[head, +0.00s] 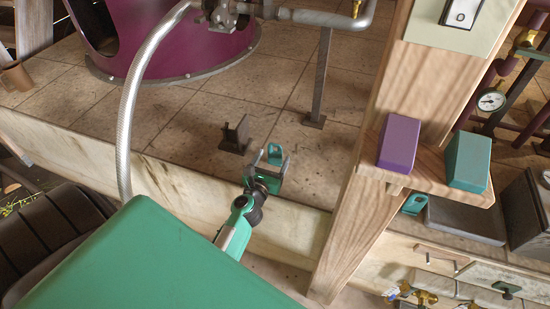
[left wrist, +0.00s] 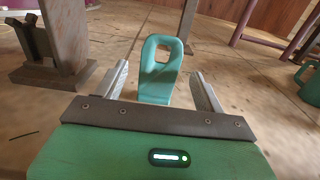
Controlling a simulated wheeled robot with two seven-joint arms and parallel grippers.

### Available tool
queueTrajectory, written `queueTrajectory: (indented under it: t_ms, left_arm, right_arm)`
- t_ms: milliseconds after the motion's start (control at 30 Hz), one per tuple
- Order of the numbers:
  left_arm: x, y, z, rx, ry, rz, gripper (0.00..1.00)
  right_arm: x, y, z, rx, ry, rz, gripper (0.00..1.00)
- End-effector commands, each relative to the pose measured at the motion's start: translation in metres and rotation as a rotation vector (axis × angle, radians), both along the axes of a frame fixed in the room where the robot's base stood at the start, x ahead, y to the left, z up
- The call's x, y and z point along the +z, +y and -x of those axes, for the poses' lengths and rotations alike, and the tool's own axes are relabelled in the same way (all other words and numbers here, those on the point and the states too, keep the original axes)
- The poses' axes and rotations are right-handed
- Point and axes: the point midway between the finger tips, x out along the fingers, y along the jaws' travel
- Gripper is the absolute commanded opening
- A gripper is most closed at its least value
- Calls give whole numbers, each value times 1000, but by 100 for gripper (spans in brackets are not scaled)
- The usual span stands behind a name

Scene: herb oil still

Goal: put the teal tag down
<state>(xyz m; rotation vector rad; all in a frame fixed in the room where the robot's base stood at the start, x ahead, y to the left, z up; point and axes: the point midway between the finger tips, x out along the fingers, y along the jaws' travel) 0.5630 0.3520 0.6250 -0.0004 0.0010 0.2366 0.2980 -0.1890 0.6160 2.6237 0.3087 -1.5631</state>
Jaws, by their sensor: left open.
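The teal tag (head: 275,152) is a small piece with an oblong hole in its upper part. It is upright on the tiled ledge, just beyond my left gripper (head: 270,163). In the left wrist view the tag (left wrist: 160,88) shows between the two spread fingers, with visible gaps on both sides. The left gripper is open and does not appear to touch it. The tag's lowest edge is partly hidden behind the gripper in the head view. My right gripper is not in view.
A dark metal bracket (head: 236,134) stands left of the tag. A wooden post (head: 345,235) rises on the right, its shelf holding a purple block (head: 399,143) and a teal block (head: 468,160). A metal leg (head: 319,80) stands behind. Tiles around the tag are mostly clear.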

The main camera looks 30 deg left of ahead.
Motion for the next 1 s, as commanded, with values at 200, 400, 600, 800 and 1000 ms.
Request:
queueTrajectory:
  t_ms: [200, 400, 600, 800, 1000]
  left_arm:
    - [5, 8, -28, -1, -2, -3, 71]
    - [3, 12, -47, -1, -1, 0, 71]
    - [3, 13, -48, -1, -1, 0, 71]
    - [3, 13, -48, -1, -1, 0, 45]
    - [3, 13, -48, -1, -1, 0, 20]
  right_arm:
    - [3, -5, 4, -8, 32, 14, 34]
    - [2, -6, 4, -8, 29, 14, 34]
    - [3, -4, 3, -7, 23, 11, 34]
    - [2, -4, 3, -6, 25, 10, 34]
    - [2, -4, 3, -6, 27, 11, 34]
